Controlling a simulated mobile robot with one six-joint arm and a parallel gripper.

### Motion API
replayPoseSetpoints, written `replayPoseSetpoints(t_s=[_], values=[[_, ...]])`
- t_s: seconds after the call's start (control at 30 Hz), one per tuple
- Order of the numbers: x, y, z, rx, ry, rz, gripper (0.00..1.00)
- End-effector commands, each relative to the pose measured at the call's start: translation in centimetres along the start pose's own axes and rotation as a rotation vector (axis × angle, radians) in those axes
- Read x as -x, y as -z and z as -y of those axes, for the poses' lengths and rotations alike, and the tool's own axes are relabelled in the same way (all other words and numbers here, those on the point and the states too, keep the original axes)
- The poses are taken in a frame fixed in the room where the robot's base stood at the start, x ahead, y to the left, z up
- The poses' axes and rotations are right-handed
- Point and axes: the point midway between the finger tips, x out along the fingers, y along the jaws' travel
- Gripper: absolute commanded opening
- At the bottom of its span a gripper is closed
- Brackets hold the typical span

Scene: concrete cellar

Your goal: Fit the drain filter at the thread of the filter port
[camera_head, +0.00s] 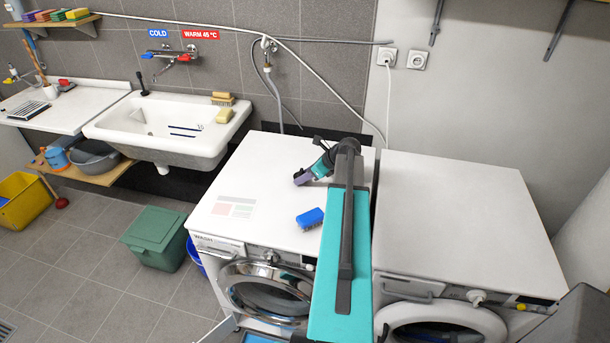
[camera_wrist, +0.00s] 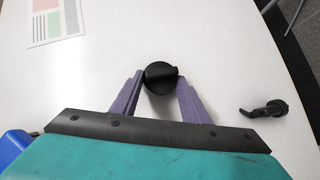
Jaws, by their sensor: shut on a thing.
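My gripper (camera_head: 302,178) is low over the white top of the left washing machine. In the wrist view its two purple fingers (camera_wrist: 160,90) are shut on a black round piece with a raised grip bar, which looks like the drain filter (camera_wrist: 160,74). The filter's round face is towards the camera, and its far side is hidden. In the head view I cannot make the filter out at the gripper. The filter port and its thread cannot be made out in either view.
A black elbow-shaped piece (camera_wrist: 265,108) lies right of my gripper. The left washer's round door (camera_head: 265,290) faces the front. A green bin (camera_head: 155,237) stands on the floor left of it.

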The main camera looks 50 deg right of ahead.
Motion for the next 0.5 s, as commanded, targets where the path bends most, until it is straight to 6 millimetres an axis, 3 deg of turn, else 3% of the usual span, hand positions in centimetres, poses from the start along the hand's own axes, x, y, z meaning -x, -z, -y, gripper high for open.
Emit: replayPoseSetpoints(t_s=[0.2,0.23,0.3,0.33,0.5], values=[[-0.1,0.09,0.02,0.0,0.0,0.0,0.18],[-0.09,0.1,0.01,0.0,0.0,0.0,0.44],[-0.08,0.09,0.02,0.0,0.0,0.0,0.56],[-0.08,0.09,0.02,0.0,0.0,0.0,0.6],[-0.07,0.08,0.02,0.0,0.0,0.0,0.6]])
